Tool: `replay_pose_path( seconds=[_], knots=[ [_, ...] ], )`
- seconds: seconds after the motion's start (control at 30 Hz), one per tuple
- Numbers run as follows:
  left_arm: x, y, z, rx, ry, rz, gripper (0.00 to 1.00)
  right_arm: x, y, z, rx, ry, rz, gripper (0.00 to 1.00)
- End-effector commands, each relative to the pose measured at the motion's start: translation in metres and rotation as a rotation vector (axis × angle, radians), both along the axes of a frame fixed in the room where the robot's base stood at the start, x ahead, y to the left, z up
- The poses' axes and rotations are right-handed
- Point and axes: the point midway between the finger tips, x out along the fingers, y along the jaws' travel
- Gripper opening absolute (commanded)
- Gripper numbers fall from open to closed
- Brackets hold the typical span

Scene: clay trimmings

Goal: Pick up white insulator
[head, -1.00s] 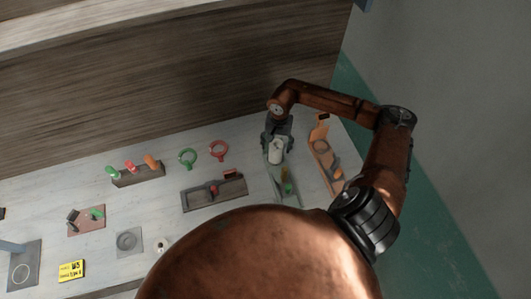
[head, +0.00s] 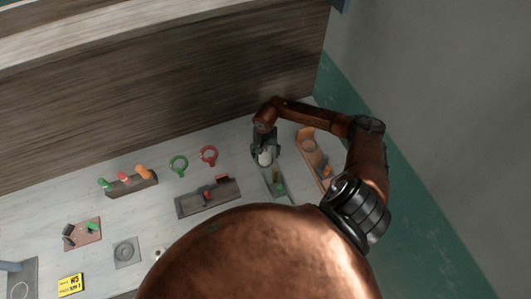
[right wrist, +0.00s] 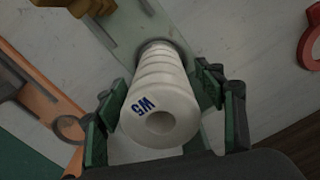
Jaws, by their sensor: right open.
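The white insulator (right wrist: 168,92) is a ribbed cylinder marked "W5", with a round hole in its near end. It stands on a grey-green plate (right wrist: 125,22) in the right wrist view. In the head view the insulator (head: 265,157) shows partly under my right gripper (head: 264,151). In the right wrist view my right gripper (right wrist: 162,98) is open, with one green-and-black finger on each side of the insulator. I cannot tell whether either finger touches it. My left gripper is not in view.
An orange tray (head: 303,138) lies close to the right of the plate. A rack with coloured handles (head: 133,187) stands farther left. A wooden wall (head: 160,90) rises behind.

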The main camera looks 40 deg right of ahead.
Motion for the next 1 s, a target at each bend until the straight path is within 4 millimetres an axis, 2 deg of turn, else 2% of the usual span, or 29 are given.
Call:
replay_pose_path(
  seconds=[0.07,0.9,1.0],
  knots=[
    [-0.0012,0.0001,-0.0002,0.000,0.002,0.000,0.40,-0.0001,0.0001,0.0000,0.000,0.000,0.000,0.61],
    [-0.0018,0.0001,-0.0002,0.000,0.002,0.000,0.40,-0.0002,0.0001,0.0004,0.001,0.001,-0.001,0.03],
    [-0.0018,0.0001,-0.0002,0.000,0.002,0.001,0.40,0.0007,0.0002,0.0013,0.002,-0.001,-0.001,0.00]
  ],
)
